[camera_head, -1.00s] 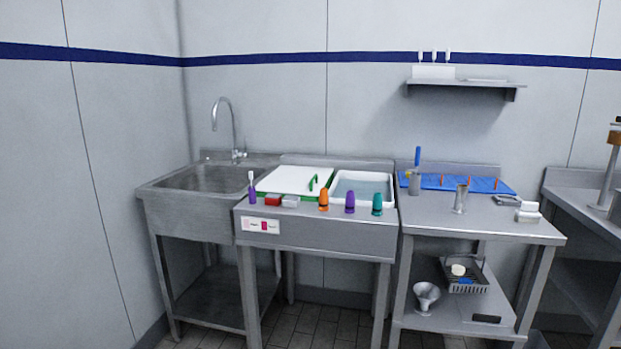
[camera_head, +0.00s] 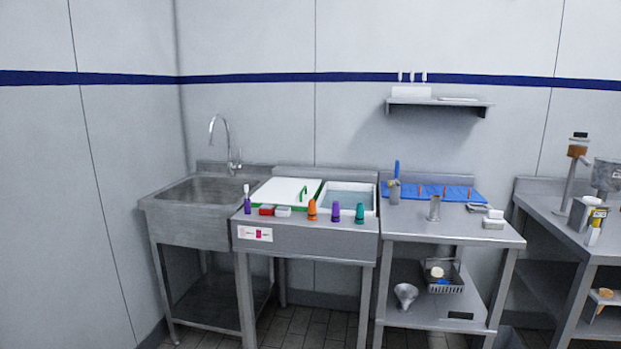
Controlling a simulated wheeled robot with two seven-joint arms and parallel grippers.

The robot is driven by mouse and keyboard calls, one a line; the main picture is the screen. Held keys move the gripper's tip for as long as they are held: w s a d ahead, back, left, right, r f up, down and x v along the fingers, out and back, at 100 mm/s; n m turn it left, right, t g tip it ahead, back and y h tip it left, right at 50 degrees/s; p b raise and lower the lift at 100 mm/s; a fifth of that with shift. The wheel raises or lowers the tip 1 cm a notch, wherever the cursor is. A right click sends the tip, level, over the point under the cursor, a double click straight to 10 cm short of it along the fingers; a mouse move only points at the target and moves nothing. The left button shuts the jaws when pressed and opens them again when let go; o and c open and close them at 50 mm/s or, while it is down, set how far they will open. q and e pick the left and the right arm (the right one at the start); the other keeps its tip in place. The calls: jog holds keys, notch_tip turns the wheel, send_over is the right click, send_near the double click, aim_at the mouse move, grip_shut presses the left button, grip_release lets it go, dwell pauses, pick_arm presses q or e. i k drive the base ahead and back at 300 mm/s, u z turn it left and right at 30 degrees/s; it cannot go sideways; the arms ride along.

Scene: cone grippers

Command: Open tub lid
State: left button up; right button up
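A white lid (camera_head: 283,187) with a green handle (camera_head: 304,192) lies flat over a tub set in the middle steel counter. A green rim shows along the lid's front and right edges, and the tub's inside is hidden. Right beside it is an open white tub (camera_head: 348,197) holding what looks like water. Neither of my grippers is in view.
Orange (camera_head: 312,210), purple (camera_head: 335,212) and teal (camera_head: 360,213) cones stand along the counter's front edge, with a red block (camera_head: 266,210) and a white block (camera_head: 283,211). A sink (camera_head: 205,191) is left; a blue mat (camera_head: 435,190) lies right.

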aim_at(278, 191)
jog(key=u, duration=0.2)
jog(key=i, duration=1.95)
jog(key=u, duration=0.35)
